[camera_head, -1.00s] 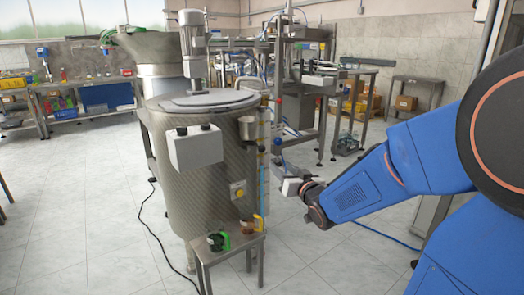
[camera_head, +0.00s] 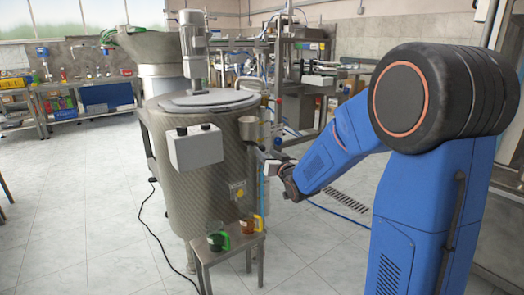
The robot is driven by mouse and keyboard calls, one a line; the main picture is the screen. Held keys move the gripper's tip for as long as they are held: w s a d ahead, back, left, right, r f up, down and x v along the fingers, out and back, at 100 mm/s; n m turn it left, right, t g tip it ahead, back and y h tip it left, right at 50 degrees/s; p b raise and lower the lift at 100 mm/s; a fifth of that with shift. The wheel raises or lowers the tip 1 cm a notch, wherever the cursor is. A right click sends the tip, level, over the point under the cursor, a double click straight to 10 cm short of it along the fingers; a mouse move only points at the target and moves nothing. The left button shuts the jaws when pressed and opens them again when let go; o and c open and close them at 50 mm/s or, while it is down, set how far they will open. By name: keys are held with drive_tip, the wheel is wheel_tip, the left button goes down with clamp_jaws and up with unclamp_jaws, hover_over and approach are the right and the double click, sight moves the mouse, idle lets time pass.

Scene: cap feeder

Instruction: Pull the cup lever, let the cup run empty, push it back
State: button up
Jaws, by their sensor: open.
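A small metal cup (camera_head: 249,128) is fixed to the right side of the large patterned tank (camera_head: 205,175), under the lid's edge. Thin pipework runs down beside it. My gripper (camera_head: 266,167) is open, just below and to the right of the cup, close to the pipework. I cannot tell whether the fingers touch anything. The cup's contents are not visible.
A white box (camera_head: 195,148) juts from the tank. A black cable lies on the floor at left. Open floor lies around the stool.

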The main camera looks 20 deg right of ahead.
sight(263, 150)
drive_tip(key=shift+w+a, duration=0.15)
drive_tip(key=shift+w, duration=1)
drive_tip(key=shift+w+a, duration=0.15)
drive_tip(key=shift+w, duration=1)
